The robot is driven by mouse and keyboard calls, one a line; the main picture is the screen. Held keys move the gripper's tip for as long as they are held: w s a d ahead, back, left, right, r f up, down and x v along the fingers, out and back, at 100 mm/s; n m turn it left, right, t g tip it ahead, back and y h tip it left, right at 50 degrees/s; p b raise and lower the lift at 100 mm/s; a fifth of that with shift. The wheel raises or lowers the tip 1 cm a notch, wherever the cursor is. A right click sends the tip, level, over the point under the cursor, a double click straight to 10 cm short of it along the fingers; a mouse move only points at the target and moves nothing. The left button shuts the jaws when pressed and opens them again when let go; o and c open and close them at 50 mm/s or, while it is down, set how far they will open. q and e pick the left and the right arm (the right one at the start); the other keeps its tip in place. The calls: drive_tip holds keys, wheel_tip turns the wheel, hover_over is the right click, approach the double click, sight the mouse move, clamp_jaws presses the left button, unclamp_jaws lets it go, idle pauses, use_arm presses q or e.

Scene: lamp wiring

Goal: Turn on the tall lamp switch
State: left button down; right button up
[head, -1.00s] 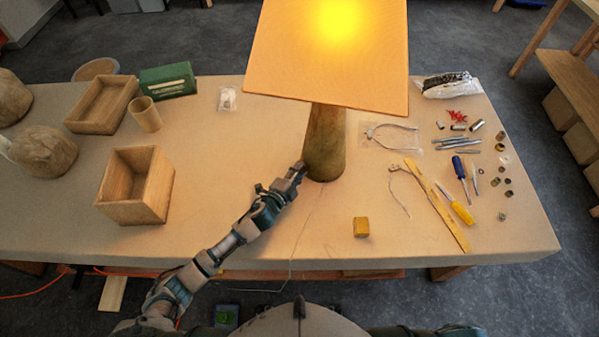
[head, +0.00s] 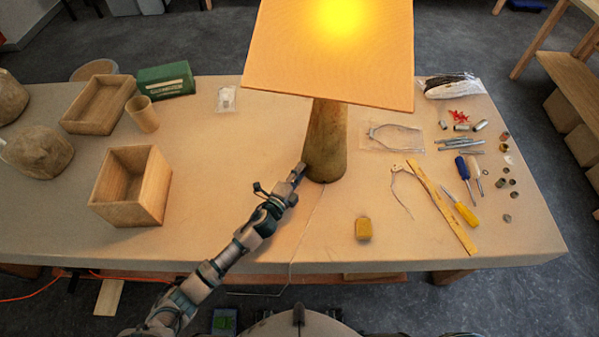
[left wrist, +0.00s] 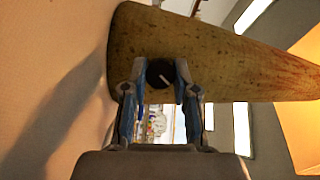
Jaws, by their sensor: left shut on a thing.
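The tall lamp has a wooden base (head: 326,140) and a wide orange shade (head: 330,60). It stands upright at the table's middle, and its shade glows bright yellow. My left gripper (head: 298,171) reaches the lower left side of the base. In the left wrist view, the dark round switch knob (left wrist: 161,73) with a pale line sits on the mottled base (left wrist: 215,60). The fingers of my left gripper (left wrist: 160,86) are at either side of the knob and shut on it. The knob is hidden in the head view. My right gripper is not in view.
A ruler (head: 440,206), screwdrivers and small parts lie further right. An open wooden box (head: 132,186) stands on the left. A thin cord (head: 302,228) runs from the base over the front edge.

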use_arm(q)
drive_tip(key=shift+s+f, duration=0.2)
drive_tip(key=shift+f, duration=0.3)
drive_tip(key=c, duration=1)
unclamp_jaws()
drive_tip(key=shift+o, duration=0.5)
drive_tip(key=shift+r, duration=0.25)
drive_tip(key=shift+a, duration=0.1)
drive_tip(key=v, duration=1.2)
drive_tip(key=shift+w+f, duration=0.1)
